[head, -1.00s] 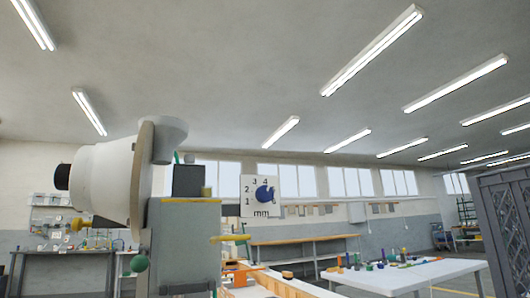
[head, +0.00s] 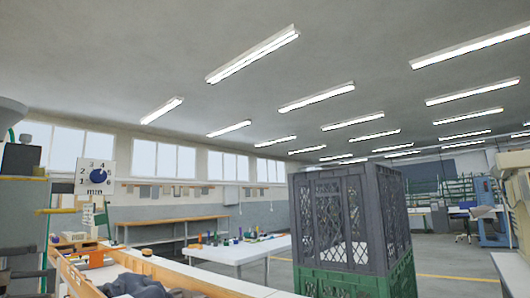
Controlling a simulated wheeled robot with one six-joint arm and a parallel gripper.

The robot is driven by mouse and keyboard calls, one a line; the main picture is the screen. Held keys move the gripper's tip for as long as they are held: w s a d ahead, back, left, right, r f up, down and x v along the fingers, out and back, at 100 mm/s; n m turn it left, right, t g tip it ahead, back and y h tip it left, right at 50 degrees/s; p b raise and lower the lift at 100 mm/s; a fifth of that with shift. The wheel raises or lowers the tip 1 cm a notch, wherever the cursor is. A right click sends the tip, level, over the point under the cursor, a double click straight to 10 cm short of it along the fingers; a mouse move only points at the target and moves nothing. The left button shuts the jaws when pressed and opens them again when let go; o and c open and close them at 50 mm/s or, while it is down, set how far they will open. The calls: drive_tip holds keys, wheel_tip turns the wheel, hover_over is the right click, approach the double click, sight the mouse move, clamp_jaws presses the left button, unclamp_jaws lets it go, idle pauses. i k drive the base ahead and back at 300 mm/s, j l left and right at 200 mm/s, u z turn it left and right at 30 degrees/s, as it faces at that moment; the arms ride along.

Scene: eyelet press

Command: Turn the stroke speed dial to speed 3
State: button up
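A white plate (head: 83,168) with a blue dial knob (head: 98,174) stands at the far left. The figures 1 to 4 run around the knob, and "mm" is printed below it. The knob's pointer is too small to read, and no speed label shows on the plate. Part of the press (head: 22,200), a grey body with a dark box on top, is cut off by the left edge. My gripper is not in view. No other dial can be made out.
A grey crate (head: 345,220) on a green crate (head: 355,283) stands right of centre. An orange-edged bin (head: 75,275) with dark cloth (head: 150,287) is at lower left. A white table (head: 235,252) with small coloured items stands beyond. Yellow-lined floor lies at right.

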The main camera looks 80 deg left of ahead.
sight(24, 138)
drive_tip(key=j+z, duration=0.1)
drive_tip(key=z, duration=0.3)
drive_tip(key=i+j+z, duration=0.1)
drive_tip(key=z, duration=0.35)
drive_tip(key=j+z, duration=0.1)
drive_tip(key=z, duration=0.3)
drive_tip(key=j, duration=0.25)
drive_tip(key=i+j, duration=0.15)
drive_tip(key=u, duration=0.5)
drive_tip(key=i+j+u, duration=0.1)
drive_tip(key=u, duration=0.85)
drive_tip(key=i+j+u, duration=0.1)
drive_tip(key=u, duration=0.9)
drive_tip(key=i+u, duration=0.1)
drive_tip(key=u, duration=0.4)
